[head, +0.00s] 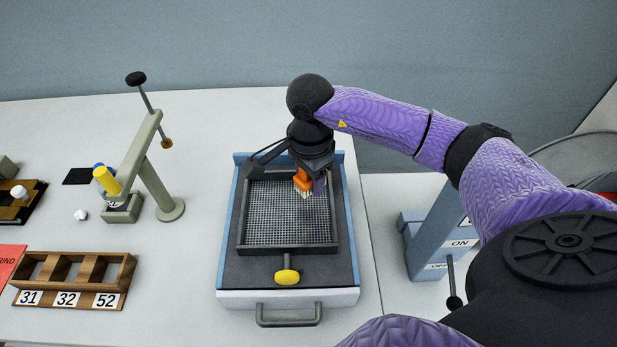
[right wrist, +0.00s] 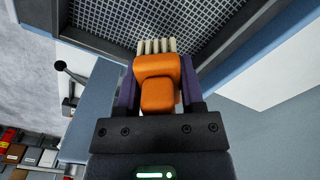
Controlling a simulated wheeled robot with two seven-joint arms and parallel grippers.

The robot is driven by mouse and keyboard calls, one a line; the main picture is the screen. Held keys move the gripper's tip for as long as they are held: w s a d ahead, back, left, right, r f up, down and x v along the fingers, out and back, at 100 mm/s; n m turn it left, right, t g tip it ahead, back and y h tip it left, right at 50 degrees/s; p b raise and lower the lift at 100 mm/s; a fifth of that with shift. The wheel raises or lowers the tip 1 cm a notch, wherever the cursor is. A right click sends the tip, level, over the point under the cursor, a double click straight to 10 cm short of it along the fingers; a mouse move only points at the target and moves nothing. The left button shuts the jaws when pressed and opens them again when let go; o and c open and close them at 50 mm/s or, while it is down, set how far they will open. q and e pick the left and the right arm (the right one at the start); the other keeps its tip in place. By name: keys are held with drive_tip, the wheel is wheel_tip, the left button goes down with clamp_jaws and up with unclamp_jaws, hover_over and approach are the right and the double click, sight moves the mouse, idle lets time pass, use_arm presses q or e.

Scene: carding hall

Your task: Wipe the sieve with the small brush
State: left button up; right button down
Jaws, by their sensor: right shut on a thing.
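The sieve (head: 270,225) is a square dark grey frame with a fine mesh, lying flat on a blue and white machine. Its mesh also fills the top of the right wrist view (right wrist: 110,18). My right gripper (head: 312,183) is over the sieve's upper right part, shut on the small brush (head: 302,182). The brush has an orange handle (right wrist: 158,80) and pale bristles that point at the mesh. I cannot tell whether the bristles touch the mesh. The gripper hides the sieve's far right corner in the head view. My left gripper is not in view.
The machine has a yellow knob (head: 287,277) and a front handle (head: 288,320). A wooden rack (head: 72,280) with numbers and a press-like stand (head: 150,165) are at left. A blue switch box (head: 430,240) with a lever stands at right. Table between stand and machine is clear.

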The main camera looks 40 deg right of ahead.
drive_tip(key=shift+r+p, duration=1)
drive_tip(key=shift+r, duration=0.7)
